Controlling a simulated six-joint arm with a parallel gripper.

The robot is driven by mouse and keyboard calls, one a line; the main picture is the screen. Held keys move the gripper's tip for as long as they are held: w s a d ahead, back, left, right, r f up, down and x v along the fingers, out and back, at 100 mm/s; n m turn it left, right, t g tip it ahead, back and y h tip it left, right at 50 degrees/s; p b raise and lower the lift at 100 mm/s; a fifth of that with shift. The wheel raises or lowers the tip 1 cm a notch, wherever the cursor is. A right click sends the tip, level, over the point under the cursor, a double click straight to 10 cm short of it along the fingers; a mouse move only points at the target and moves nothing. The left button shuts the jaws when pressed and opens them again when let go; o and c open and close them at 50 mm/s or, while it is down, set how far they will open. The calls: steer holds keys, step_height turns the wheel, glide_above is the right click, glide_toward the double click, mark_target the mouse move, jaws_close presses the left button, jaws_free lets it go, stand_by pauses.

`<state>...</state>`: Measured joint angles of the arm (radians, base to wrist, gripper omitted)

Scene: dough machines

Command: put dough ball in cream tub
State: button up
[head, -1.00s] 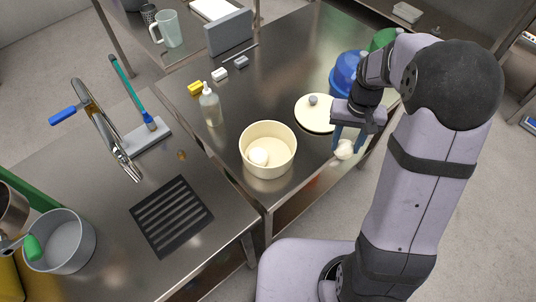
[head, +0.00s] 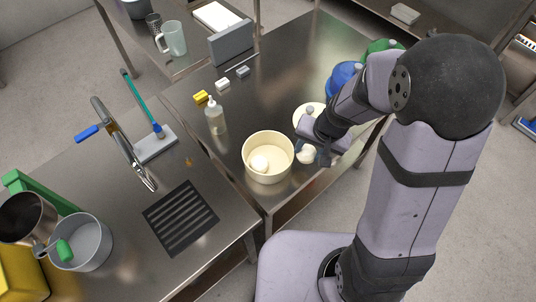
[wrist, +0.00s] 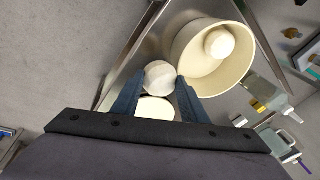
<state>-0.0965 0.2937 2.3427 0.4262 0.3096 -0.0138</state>
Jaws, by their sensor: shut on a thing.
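The cream tub (head: 249,168) stands open on the metal table near its front edge, with one white dough ball (head: 260,163) inside. My gripper (head: 307,156) is just right of the tub, shut on another white dough ball (head: 305,155). In the wrist view the held dough ball (wrist: 159,77) sits between the blue fingertips of my gripper (wrist: 160,82). The cream tub (wrist: 184,44) and its dough ball (wrist: 219,43) show to the upper right, apart from the held ball.
A squeeze bottle (head: 214,117) stands behind and left of the tub. Blue (head: 342,75) and green (head: 379,47) containers stand at the table's right, partly behind my arm. The tabletop behind the tub is mostly clear. A sink faucet (head: 128,150) stands at left.

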steer(key=w+a+r+m+t+h+p, duration=0.1)
steer(key=a+r+m+t+h+p, duration=0.1)
steer(key=a+r+m+t+p, duration=0.3)
steer(key=shift+w+a+r+m, duration=0.35)
steer(key=shift+a+r+m, duration=0.55)
steer(key=shift+a+m, duration=0.95)
steer(key=shift+n, duration=0.25)
steer(key=shift+a+f+b, duration=0.2)
steer(key=shift+f+b, duration=0.55)
steer(key=shift+f, duration=2.2)
steer(key=shift+f, duration=2.05)
